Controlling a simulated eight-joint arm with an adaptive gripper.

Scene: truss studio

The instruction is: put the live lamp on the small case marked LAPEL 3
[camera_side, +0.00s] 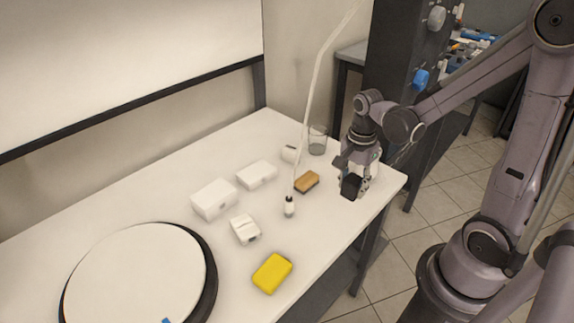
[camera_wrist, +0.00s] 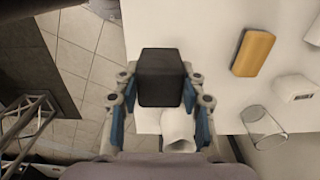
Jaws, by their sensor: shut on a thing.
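My gripper (camera_side: 357,178) is shut on a black block (camera_side: 351,186), held at the table's right end. The block fills the space between the fingers in the wrist view (camera_wrist: 160,77). No light or marking shows on it, so I cannot tell whether it is the live lamp. Several white cases stand on the table: a large one (camera_side: 214,199), a flat one (camera_side: 257,175), one nearer the front (camera_side: 245,229) and a small one (camera_side: 290,154) beside the glass. The small one also shows in the wrist view (camera_wrist: 294,87). I cannot read LAPEL 3 on any.
A tan block (camera_side: 306,182), a glass (camera_side: 317,140) and a small bottle (camera_side: 289,206) by a pale, thin upright line stand left of my gripper. A white roll (camera_wrist: 178,130) is close to my fingers. A yellow sponge (camera_side: 272,273) and round turntable (camera_side: 135,270) are nearer the front.

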